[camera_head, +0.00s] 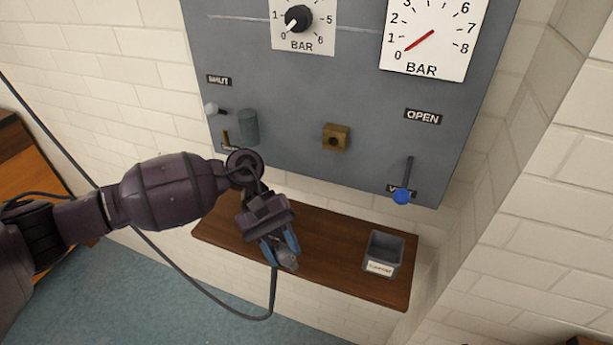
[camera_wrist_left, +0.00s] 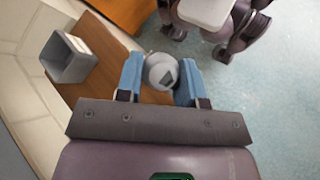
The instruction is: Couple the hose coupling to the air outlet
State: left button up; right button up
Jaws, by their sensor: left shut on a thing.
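The hose coupling (camera_head: 287,258) is a grey rounded piece at the end of a dark hose (camera_head: 272,292). My left gripper (camera_head: 279,248) is shut on it, at or just above the brown wooden shelf. In the left wrist view the coupling (camera_wrist_left: 161,71) sits between the two blue fingers of the left gripper (camera_wrist_left: 160,82). The air outlet appears to be the square brass fitting (camera_head: 336,137) low on the grey panel. It is above and to the right of the gripper, apart from the coupling. The right gripper cannot be made out.
The shelf (camera_head: 335,250) holds a small grey labelled bin (camera_head: 383,254) at its right; the bin also shows in the left wrist view (camera_wrist_left: 68,57). The panel (camera_head: 290,75) carries dials, a grey cylinder (camera_head: 249,127) and a blue-tipped lever (camera_head: 402,195). The hose hangs below the shelf.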

pick_arm(q)
jog(key=d+r+n+t+h+p, duration=0.3)
jog(key=d+r+n+t+h, duration=0.5)
jog(key=r+t+h, duration=0.4)
jog(key=a+r+n+t+y, duration=0.1)
jog(key=t, duration=0.2)
jog(key=w+a+n+t, duration=0.1)
jog(key=t, duration=0.3)
jog(key=w+a+r+n+t+y+p, duration=0.1)
jog(key=t, duration=0.2)
jog(key=shift+a+r+y, duration=0.3)
jog(key=shift+a, duration=0.1)
pick_arm(e)
notch_tip(320, 180, up, 4)
jog(key=shift+s+r, duration=0.1)
jog(key=shift+r, duration=0.1)
jog(key=shift+s+f, duration=0.2)
jog(key=shift+f, duration=0.05)
pick_arm(q)
jog(key=w, duration=0.1)
jog(key=w+d, duration=0.1)
jog(key=w, duration=0.1)
jog(key=w+b, duration=0.1)
jog(key=w, duration=0.1)
jog(key=shift+w+d, duration=0.1)
jog(key=shift+d, duration=0.25)
pick_arm(e)
jog(key=shift+w, duration=0.4)
jog(key=shift+s+f, duration=0.35)
jog(key=shift+s, duration=0.05)
